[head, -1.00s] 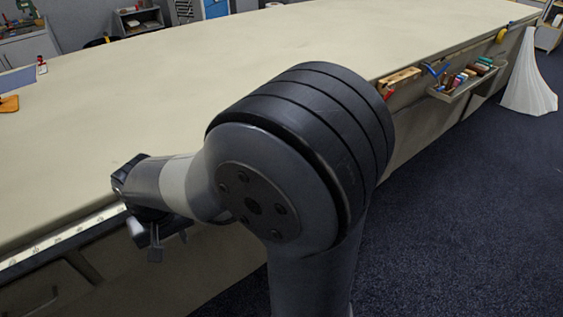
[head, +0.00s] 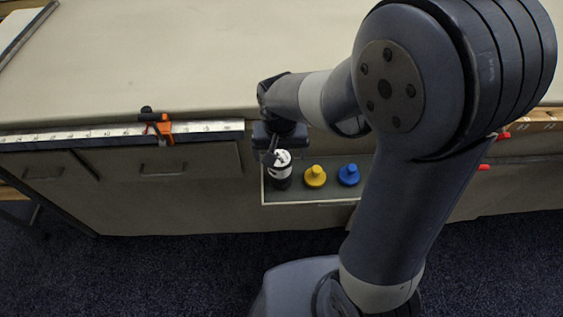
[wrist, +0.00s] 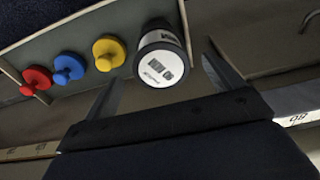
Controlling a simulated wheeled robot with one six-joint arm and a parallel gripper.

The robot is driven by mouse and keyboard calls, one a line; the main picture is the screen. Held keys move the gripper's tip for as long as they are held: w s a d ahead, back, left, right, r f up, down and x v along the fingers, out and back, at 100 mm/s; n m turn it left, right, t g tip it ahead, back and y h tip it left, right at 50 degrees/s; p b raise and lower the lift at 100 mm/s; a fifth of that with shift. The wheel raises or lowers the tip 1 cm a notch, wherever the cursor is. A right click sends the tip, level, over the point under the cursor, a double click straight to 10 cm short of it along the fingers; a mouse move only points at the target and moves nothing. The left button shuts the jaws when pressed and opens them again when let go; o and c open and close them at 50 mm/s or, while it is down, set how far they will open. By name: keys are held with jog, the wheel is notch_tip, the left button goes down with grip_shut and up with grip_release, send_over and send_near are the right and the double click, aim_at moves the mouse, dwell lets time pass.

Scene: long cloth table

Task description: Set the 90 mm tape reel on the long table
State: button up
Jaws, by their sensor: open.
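The tape reel (head: 281,172) is a short black cylinder with a white top, standing in a shelf tray on the front of the long table (head: 200,70). In the wrist view the reel (wrist: 163,62) shows a white face with dark lettering that seems to read 90 mm. My gripper (head: 270,157) is just above or beside the reel, below the table's front edge. In the wrist view my gripper (wrist: 163,70) is open, and the reel appears between and beyond its fingertips. I cannot tell whether they touch it. Nothing is held.
The tray (head: 265,190) also holds a yellow knobbed piece (head: 315,176) and a blue one (head: 348,174); a red one (wrist: 36,80) shows in the wrist view. An orange clamp (head: 160,126) sits on the ruler edge (head: 60,137). The tabletop nearby is clear.

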aim_at(280, 158)
jog(key=shift+w+f+b, duration=0.2)
jog(key=shift+f, duration=1.1)
jog(key=shift+w+f+b, duration=0.2)
jog(key=shift+f, duration=1.1)
jog(key=c, duration=1.2)
